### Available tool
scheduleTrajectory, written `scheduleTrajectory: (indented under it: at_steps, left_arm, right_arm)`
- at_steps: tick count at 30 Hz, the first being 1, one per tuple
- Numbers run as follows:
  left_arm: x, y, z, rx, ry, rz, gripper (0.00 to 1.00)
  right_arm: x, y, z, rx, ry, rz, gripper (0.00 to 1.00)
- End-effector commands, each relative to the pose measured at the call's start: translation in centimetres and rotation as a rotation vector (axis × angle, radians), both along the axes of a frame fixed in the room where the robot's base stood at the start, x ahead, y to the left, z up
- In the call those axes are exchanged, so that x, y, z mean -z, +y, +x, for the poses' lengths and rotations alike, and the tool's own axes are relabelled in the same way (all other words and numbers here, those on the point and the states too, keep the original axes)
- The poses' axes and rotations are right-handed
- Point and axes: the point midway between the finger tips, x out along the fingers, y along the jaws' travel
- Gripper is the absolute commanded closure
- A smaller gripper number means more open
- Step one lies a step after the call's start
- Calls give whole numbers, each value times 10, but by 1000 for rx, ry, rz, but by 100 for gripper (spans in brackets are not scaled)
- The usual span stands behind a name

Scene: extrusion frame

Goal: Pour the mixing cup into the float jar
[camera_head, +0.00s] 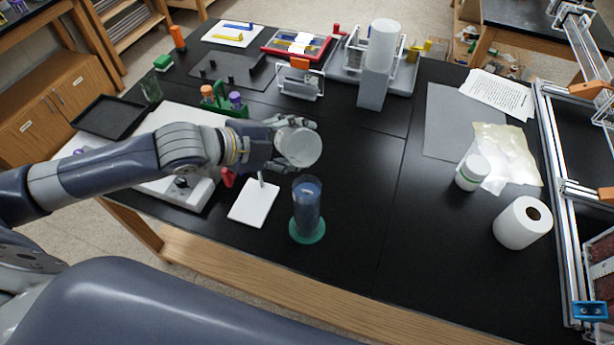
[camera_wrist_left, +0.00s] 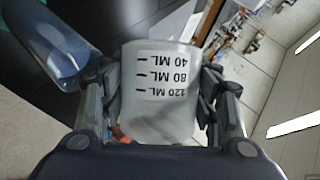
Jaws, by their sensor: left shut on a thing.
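My left gripper (camera_head: 292,134) is shut on the mixing cup (camera_head: 299,148), a clear, whitish cup, and holds it above the bench. In the left wrist view the cup (camera_wrist_left: 160,92) sits between the fingers (camera_wrist_left: 160,100) and shows printed marks of 40, 80 and 120 ML. The float jar (camera_head: 307,205), a tall clear blue cylinder on a round green base, stands upright on the bench just below and in front of the cup. The jar (camera_wrist_left: 58,48) also shows at the upper left of the wrist view, apart from the cup. My right gripper is not in view.
A white plate with a post (camera_head: 254,203) stands left of the jar. A green rack (camera_head: 225,103) with capped tubes is behind the arm. The black bench right of the jar is clear.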

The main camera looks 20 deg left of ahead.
Motion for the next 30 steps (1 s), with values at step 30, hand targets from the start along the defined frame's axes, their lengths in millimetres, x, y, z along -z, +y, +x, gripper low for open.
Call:
scheduleTrajectory:
  at_steps: [30]
  left_arm:
    - [-24,6,7,-3,291,-271,63]
  right_arm:
    - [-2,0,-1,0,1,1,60]
